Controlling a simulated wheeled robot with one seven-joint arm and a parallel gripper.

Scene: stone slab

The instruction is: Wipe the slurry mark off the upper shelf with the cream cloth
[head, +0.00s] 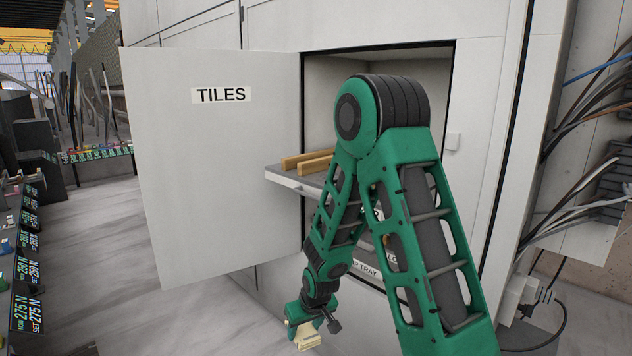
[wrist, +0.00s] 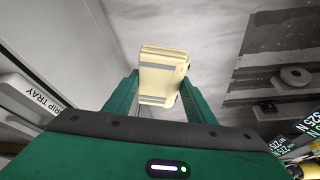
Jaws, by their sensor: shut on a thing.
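My gripper (head: 313,318) hangs low in front of the cabinet, at the bottom of the head view. It is shut on the cream cloth (head: 306,337), a folded pad. In the wrist view the cloth (wrist: 163,62), with two grey stripes, sits between the green fingers (wrist: 160,90), above pale floor. A grey shelf (head: 283,179) sticks out of the open cabinet with wooden strips on it, above and apart from the gripper. My arm hides much of the shelf and the cabinet's inside. I cannot see a slurry mark, nor tell whether this is the upper shelf.
The open door marked TILES (head: 205,170) stands left of the cabinet opening. A drip tray label (head: 366,270) is below the shelf, partly behind my arm. Cables (head: 590,115) hang at the right. A rack with displays (head: 25,260) stands at the left. The floor between is clear.

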